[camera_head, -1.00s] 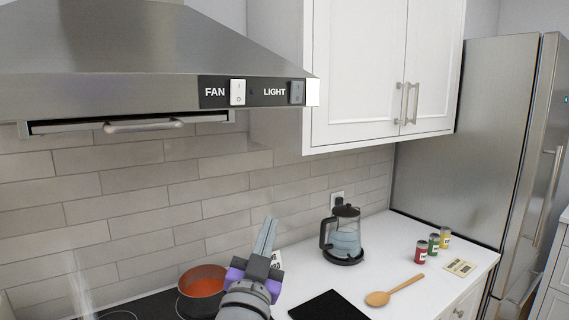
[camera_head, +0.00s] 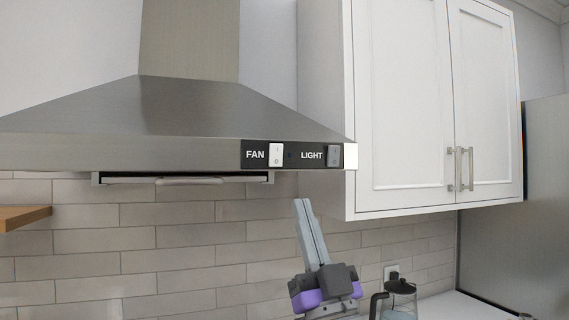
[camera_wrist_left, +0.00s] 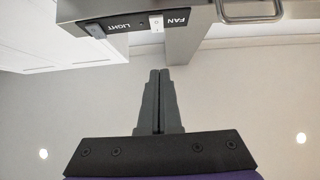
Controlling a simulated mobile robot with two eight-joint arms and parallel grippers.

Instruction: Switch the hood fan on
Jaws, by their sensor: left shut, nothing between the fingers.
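The steel range hood (camera_head: 190,110) hangs on the tiled wall in the head view. Its black front panel carries the white FAN rocker switch (camera_head: 275,154) and, to its right, the dark LIGHT switch (camera_head: 334,156). My left gripper (camera_head: 303,203) points up, shut and empty, below the panel and apart from it. In the left wrist view the fingertips (camera_wrist_left: 160,72) show below the hood's edge, with the FAN switch (camera_wrist_left: 156,23) and LIGHT switch (camera_wrist_left: 95,30) beyond them. My right gripper is not in view.
A white wall cabinet (camera_head: 410,100) stands right of the hood. A hood handle bar (camera_head: 190,181) is under the hood at left. A kettle (camera_head: 398,298) is on the counter at lower right. A wooden shelf edge (camera_head: 22,216) shows at far left.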

